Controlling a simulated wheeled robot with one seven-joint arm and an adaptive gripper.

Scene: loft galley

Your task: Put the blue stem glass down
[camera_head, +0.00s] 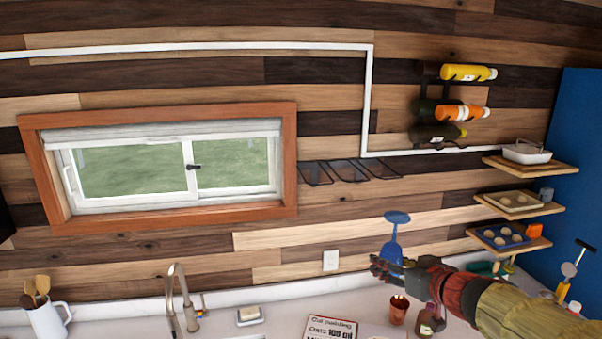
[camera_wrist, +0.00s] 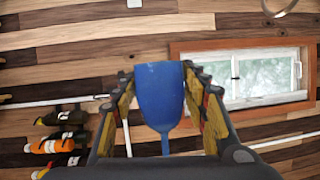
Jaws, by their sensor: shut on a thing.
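The blue stem glass (camera_head: 391,250) is held upside down in the head view, with its round foot up and its bowl down. My gripper (camera_head: 384,266) is shut on its bowl, above the counter and below the dark wall rack (camera_head: 347,171). In the wrist view the blue bowl (camera_wrist: 158,92) sits between the two yellow-padded fingers of my gripper (camera_wrist: 157,74). The stem runs down in that picture, and the foot is hidden there behind the gripper body. The glass touches nothing but my gripper, as far as I see.
The counter (camera_head: 285,317) holds a copper cup (camera_head: 399,309), a brown bottle (camera_head: 426,321), a sign (camera_head: 331,328) and a faucet (camera_head: 181,298). Wooden shelves (camera_head: 516,204) stand at right, below wall-mounted bottles (camera_head: 460,112). Wall space between glass and rack is clear.

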